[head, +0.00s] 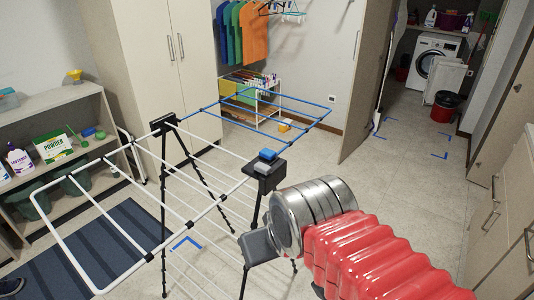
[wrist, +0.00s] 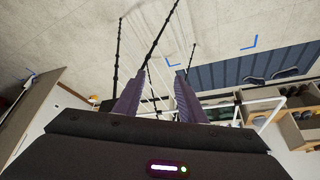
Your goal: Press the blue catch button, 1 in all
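The blue catch button (head: 267,155) sits on top of a black hinge block (head: 264,172) on the near right side of the folding drying rack, in the head view. The rack (head: 100,160) stands unfolded, with white rails on the left and blue rails at the back. The silver end of my arm is close to the right of the block. My gripper (wrist: 160,76) shows two purple fingers in the wrist view, apart with nothing between them. Rack legs and rails lie beyond the fingers there. I cannot make out the button in the wrist view.
A shelf (head: 55,105) with detergent stands at the left. A striped dark mat (head: 95,250) lies under the rack. A low rack of cloths (head: 250,95) stands behind. A tall cabinet (head: 165,60) is at the back left. Floor at the right is mostly clear.

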